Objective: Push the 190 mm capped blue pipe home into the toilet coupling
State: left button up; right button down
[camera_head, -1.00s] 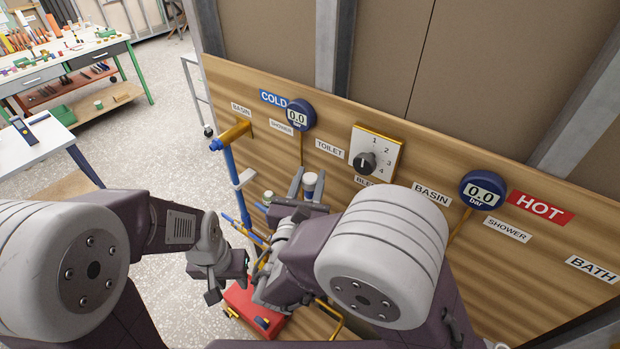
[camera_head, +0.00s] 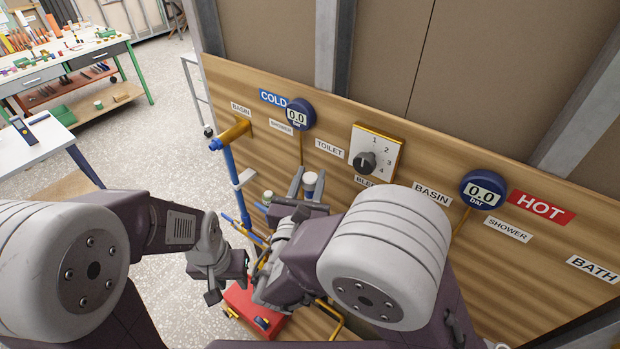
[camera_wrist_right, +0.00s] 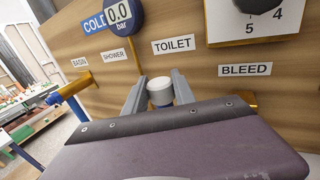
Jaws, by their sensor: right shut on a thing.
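The capped blue pipe (camera_head: 310,181) shows as a pale cap with a blue band, between the two grey fingers of my right gripper (camera_head: 303,184). In the right wrist view the pale cap (camera_wrist_right: 160,90) stands between the fingers (camera_wrist_right: 158,96), which are shut on it. The rest of the pipe is hidden behind my gripper body. The toilet coupling is hidden, so I cannot tell how deep the pipe sits. The TOILET label (camera_wrist_right: 174,45) is on the board above it. My left gripper (camera_head: 230,283) hangs lower left, away from the pipe; its jaw opening is unclear.
A vertical blue pipe (camera_head: 232,180) with a brass elbow (camera_head: 235,131) stands to the left. A pale-topped fitting (camera_head: 267,197) is close left of my right gripper. A red box (camera_head: 245,301) lies below. Gauges, labels and a dial (camera_head: 367,162) are on the wooden board (camera_head: 400,150).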

jog(key=shift+f+b, duration=1.7)
jog(key=shift+f, duration=0.05)
jog(key=c, duration=0.9)
grip_release()
jog(key=shift+c, duration=0.2)
jog(key=b, duration=0.2)
send_near(309, 194)
jog(key=shift+x, duration=1)
